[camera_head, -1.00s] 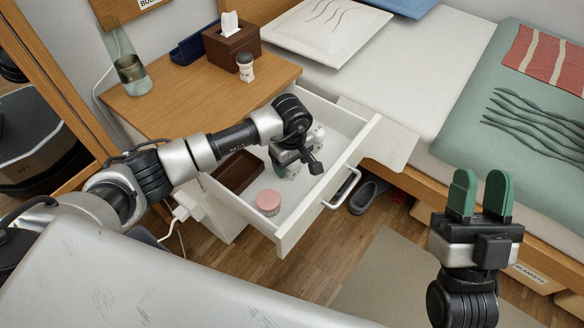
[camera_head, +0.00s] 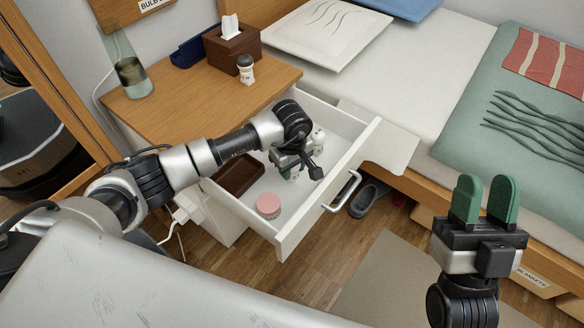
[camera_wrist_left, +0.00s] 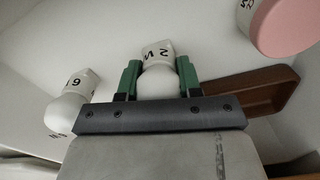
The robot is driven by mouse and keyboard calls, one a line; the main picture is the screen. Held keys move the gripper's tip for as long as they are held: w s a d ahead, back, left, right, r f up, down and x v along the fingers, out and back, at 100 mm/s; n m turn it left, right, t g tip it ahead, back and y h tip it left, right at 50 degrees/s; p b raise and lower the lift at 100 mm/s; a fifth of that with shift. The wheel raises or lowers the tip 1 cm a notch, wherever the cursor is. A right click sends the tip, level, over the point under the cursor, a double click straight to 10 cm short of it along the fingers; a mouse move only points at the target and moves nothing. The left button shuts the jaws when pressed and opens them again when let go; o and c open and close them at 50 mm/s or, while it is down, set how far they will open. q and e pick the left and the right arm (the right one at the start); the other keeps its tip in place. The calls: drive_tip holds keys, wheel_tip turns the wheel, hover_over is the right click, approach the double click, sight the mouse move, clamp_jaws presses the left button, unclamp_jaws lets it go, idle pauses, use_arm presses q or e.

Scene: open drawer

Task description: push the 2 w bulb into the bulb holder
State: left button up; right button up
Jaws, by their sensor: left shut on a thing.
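The 2 W bulb (camera_wrist_left: 158,55) is white, with a "2 W" mark, and sits between the green fingers in the left wrist view. My left gripper (camera_head: 290,168) is inside the open drawer (camera_head: 240,207), shut on this bulb. In the head view the gripper mostly hides it. My right gripper (camera_head: 484,205) is open and empty, with fingers up, right of the drawer and away from it. A wooden board with a label starting "BULB" (camera_head: 150,4) is cut off at the top edge; I cannot make out a bulb holder on it.
Another white bulb (camera_wrist_left: 68,97) with a "6" or "9" lies beside the gripper. The drawer also holds a pink-topped round container (camera_head: 268,204) and a brown tray (camera_head: 238,175).

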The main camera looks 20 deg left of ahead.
use_arm(q)
drive_tip(key=shift+r, duration=0.15)
